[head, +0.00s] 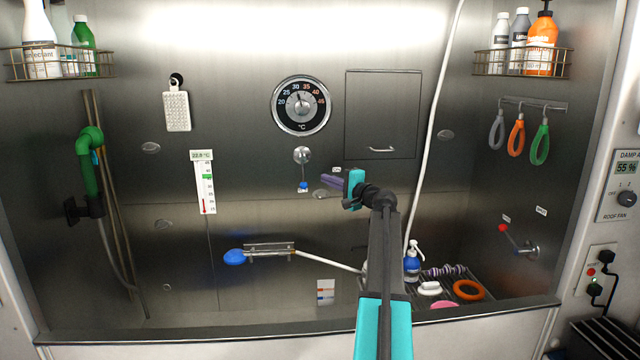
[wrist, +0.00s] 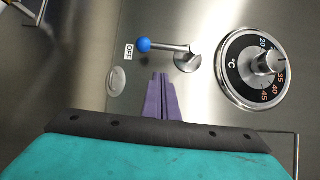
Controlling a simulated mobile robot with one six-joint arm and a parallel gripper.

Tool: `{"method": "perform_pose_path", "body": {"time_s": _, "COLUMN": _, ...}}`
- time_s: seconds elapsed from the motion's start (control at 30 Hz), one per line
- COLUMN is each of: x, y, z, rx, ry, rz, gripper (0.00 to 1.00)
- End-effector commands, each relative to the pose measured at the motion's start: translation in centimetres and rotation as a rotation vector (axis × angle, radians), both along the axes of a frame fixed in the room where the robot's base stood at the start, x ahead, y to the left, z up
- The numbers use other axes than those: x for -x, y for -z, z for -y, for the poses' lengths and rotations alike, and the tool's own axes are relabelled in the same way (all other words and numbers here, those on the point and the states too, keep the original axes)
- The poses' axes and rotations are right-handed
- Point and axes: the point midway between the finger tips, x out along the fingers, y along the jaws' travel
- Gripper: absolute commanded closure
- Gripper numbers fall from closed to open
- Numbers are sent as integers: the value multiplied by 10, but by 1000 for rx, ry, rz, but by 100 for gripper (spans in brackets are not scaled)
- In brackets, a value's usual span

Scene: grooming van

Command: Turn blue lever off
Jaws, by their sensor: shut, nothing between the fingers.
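The blue lever has a metal arm with a blue ball knob (head: 303,186) and a round pivot (head: 302,155) on the steel back wall. In the head view it hangs straight down from the pivot. In the wrist view the knob (wrist: 144,45) lies beside a label (wrist: 129,51) reading OFF, and the pivot (wrist: 187,59) is to its right. My gripper (head: 323,179) has purple fingers, shut and empty, close to the right of the knob in the head view. In the wrist view the fingertips (wrist: 160,76) are below the lever, with a visible gap.
A round temperature dial (head: 301,105) is above the lever. A small label (head: 337,169) sits right of it, too small to read. A red-knobbed lever (head: 503,228) is on the right wall. A white hose (head: 436,110) hangs right of my arm. The wall left of the lever is mostly clear.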

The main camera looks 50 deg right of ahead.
Motion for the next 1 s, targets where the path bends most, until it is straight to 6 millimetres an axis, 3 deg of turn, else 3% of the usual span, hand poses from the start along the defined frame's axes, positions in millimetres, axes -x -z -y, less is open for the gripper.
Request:
{"method": "perform_pose_path", "body": {"time_s": 0.5, "x": 69, "y": 2, "z": -12, "rx": 0, "ry": -3, "rz": 0, "gripper": 100}}
{"method": "perform_pose_path", "body": {"time_s": 1.0, "x": 79, "y": 0, "z": -14, "rx": 0, "ry": -6, "rz": -1, "gripper": 100}}
